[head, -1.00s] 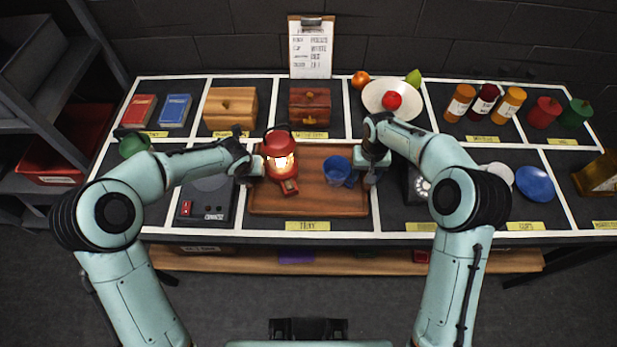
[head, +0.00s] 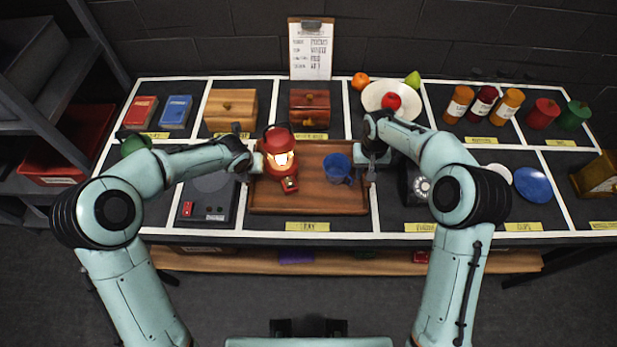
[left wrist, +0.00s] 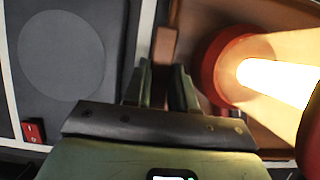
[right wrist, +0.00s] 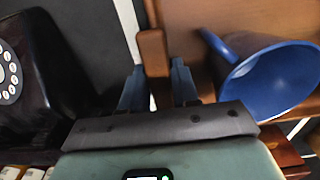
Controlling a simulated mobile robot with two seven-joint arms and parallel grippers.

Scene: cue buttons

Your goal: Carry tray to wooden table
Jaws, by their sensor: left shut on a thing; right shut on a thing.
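The wooden tray (head: 310,202) is in its labelled section at the front middle of the dark table. A lit red lantern (head: 279,150) stands on its left part and a blue mug (head: 338,168) on its right part. My left gripper (head: 247,167) is shut on the tray's left edge; the left wrist view shows that edge (left wrist: 163,48) between the fingers (left wrist: 168,85). My right gripper (head: 373,172) is shut on the right edge, which shows in the right wrist view (right wrist: 153,50) between the fingers (right wrist: 160,88). I cannot tell whether the tray is lifted.
A black device with a round top (head: 208,200) sits close left of the tray. A black rotary telephone (head: 415,186) is close on the right. Behind are a wooden box (head: 310,108) and a white plate with fruit (head: 385,95). A dark shelf (head: 50,120) stands at left.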

